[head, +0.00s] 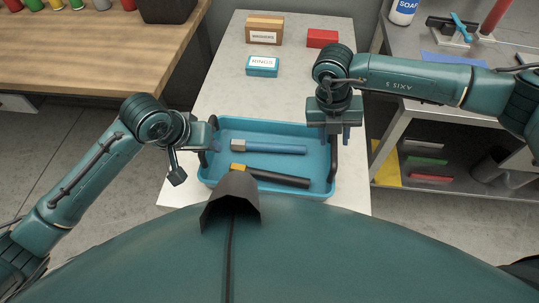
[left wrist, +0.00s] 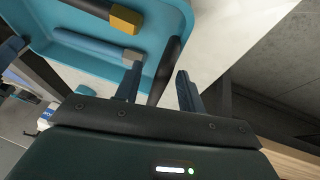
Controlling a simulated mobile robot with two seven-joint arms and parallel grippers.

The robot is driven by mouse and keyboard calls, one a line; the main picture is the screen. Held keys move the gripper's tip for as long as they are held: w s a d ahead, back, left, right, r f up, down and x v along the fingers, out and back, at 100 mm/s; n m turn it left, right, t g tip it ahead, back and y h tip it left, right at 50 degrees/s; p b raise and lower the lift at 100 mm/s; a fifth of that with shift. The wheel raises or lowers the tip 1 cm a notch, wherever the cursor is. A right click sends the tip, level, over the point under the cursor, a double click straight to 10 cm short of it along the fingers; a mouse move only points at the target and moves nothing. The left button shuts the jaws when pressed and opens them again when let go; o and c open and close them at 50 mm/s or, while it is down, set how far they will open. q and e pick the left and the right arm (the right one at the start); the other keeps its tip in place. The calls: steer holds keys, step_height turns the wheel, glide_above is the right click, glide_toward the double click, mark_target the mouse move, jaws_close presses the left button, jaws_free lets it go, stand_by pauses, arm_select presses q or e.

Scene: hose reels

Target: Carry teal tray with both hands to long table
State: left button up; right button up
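The teal tray (head: 262,128) lies on a narrow white table (head: 222,95) and holds a blue-handled tool (head: 270,148) and a black-handled tool with a yellow end (head: 275,178). A dark handle (head: 333,160) stands at its right end. My left gripper (head: 211,138) is at the tray's left end. In the left wrist view the open fingers (left wrist: 158,88) lie on either side of the left dark handle (left wrist: 168,65), with visible gaps. My right gripper (head: 335,137) points down at the right handle, its two fingers apart; whether they straddle the handle is unclear.
Behind the tray are a teal RINGS box (head: 262,67), a brown WASHERS box (head: 264,30) and a red box (head: 322,38). A wooden table (head: 110,60) stands at left. A grey workbench (head: 420,90) with shelf stands at right, under my right arm.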

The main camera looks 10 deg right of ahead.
arm_select(q)
steer(key=c, duration=0.7)
arm_select(e)
steer(key=c, duration=0.7)
arm_select(q)
jaws_close()
arm_select(e)
jaws_close()
steer(key=shift+r, duration=0.1)
